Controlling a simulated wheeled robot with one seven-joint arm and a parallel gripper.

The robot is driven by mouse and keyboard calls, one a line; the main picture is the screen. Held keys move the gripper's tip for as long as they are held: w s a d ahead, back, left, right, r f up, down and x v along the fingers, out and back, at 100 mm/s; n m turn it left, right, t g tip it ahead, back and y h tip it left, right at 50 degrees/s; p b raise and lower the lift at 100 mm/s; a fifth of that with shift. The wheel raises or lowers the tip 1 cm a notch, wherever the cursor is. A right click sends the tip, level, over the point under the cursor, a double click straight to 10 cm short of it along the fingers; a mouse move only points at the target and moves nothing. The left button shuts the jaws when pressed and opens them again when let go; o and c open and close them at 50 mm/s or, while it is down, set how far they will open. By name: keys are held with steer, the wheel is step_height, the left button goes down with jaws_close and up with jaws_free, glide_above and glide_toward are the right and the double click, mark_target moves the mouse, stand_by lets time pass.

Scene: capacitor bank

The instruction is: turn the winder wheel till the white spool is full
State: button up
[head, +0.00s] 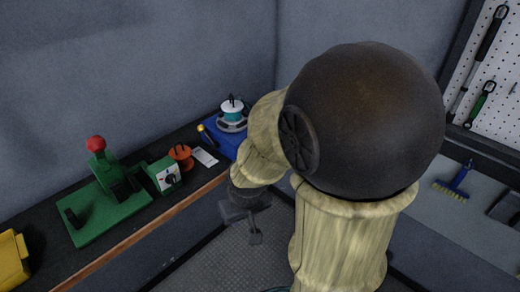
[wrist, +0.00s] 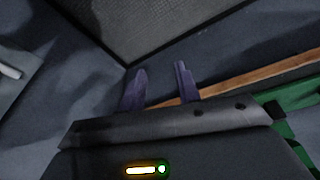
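A blue unit (head: 221,139) at the far right end of the bench carries a round white-and-teal piece (head: 232,110) with a black top, set on a grey base. It may be the winder with the white spool. I cannot make out a separate wheel or how full a spool is. An orange spool (head: 181,155) stands left of it. My gripper (head: 254,236) hangs in front of the bench edge, apart from these things. In the wrist view its two fingers (wrist: 160,85) stand apart with nothing between them.
A yellow-handled tool (head: 206,134) lies near the blue unit. My arm hides the corner's right side.

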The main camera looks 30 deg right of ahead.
steer(key=w+d+f+n+t+y, duration=0.1)
steer(key=w+d+f+n+t, duration=0.35)
steer(key=w+d, duration=1)
steer(key=s+d+t+y+b, duration=0.1)
steer(key=s+d+t+y, duration=0.4)
steer(key=d+t, duration=0.3)
steer(key=shift+s+d+r+m+t, duration=0.35)
steer(key=shift+s+r+t, duration=0.1)
steer(key=shift+s+t, duration=0.25)
steer(key=shift+w, duration=0.15)
steer(key=p+x, duration=0.2)
steer(key=x, duration=1.5)
steer(key=shift+a, duration=0.25)
steer(key=shift+w, duration=0.1)
